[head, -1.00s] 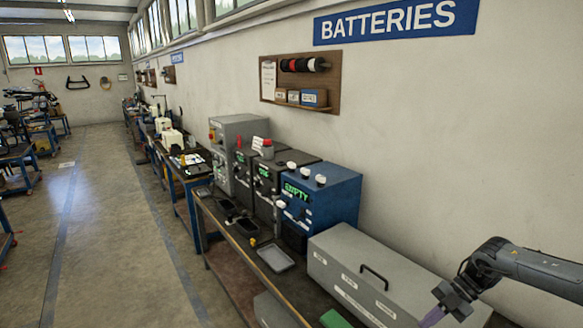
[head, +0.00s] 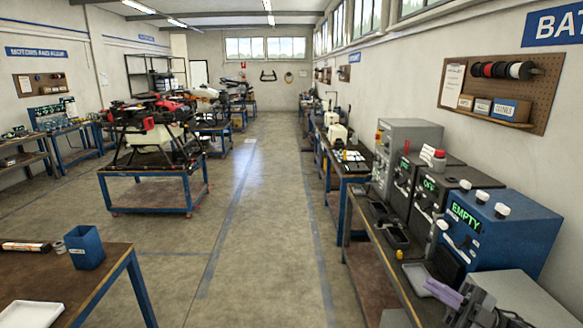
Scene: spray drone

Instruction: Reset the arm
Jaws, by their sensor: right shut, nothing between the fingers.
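My right gripper (head: 440,291) shows at the lower right of the head view, its purple fingers pointing left. It is shut and empty. In the picture it lies over the front part of the battery bench (head: 408,283), beside a small grey tray (head: 417,276); I cannot tell its height above the bench. Most of my right arm is out of view below the frame. My left gripper is not in view.
A blue charger box (head: 508,234) reading EMPTY and a grey case (head: 520,293) stand close to the right gripper. A table (head: 85,270) with a blue cup (head: 85,248) is at left. A drone (head: 150,125) sits on a blue stand. The aisle (head: 270,220) is clear.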

